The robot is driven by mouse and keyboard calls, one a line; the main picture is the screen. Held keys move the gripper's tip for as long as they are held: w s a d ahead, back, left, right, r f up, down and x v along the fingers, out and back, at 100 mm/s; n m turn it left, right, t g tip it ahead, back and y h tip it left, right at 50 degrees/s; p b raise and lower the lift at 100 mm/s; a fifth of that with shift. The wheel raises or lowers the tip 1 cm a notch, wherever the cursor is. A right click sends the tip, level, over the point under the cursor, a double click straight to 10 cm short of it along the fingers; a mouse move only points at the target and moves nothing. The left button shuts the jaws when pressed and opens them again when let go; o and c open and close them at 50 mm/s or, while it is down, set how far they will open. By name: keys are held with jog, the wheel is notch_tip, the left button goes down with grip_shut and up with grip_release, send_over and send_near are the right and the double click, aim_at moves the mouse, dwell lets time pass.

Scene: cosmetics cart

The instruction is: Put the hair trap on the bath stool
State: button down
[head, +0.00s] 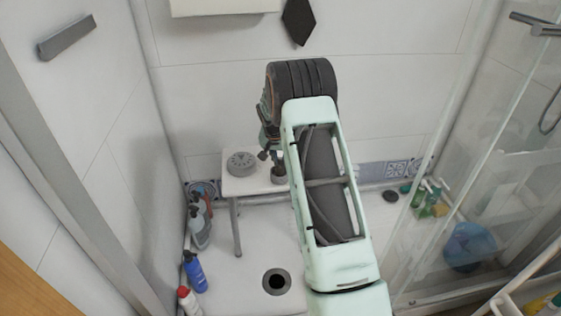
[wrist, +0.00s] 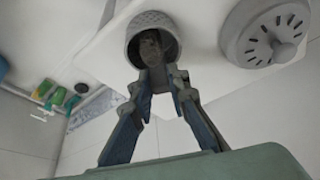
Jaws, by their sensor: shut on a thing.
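The hair trap looks like a small grey cup with a textured outer wall (wrist: 133,27). It also shows in the head view (head: 279,176), at the right part of the white bath stool (head: 236,188). My gripper (wrist: 166,76) is shut on the cup's near rim; in the head view the gripper (head: 273,160) points down at the stool, partly behind my arm. The cup is over the stool top (wrist: 100,52), touching it or very close; I cannot tell which. My arm hides the stool's right end in the head view.
A round grey slotted disc (head: 241,163) lies on the stool to the left of the cup; it shows large in the wrist view (wrist: 262,32). Bottles (head: 195,270) stand along the left wall. A dark drain hole (head: 276,282) is in the floor. A glass screen (head: 450,190) is at right.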

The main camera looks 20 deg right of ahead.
jog(key=shift+f, duration=0.15)
jog(key=c, duration=1.8)
grip_release()
jog(key=shift+c, duration=0.2)
jog(key=shift+r, duration=0.55)
jog(key=p+v, duration=0.3)
jog(key=v, duration=0.8)
jog(key=shift+s+a, duration=0.2)
jog(key=shift+r, duration=0.15)
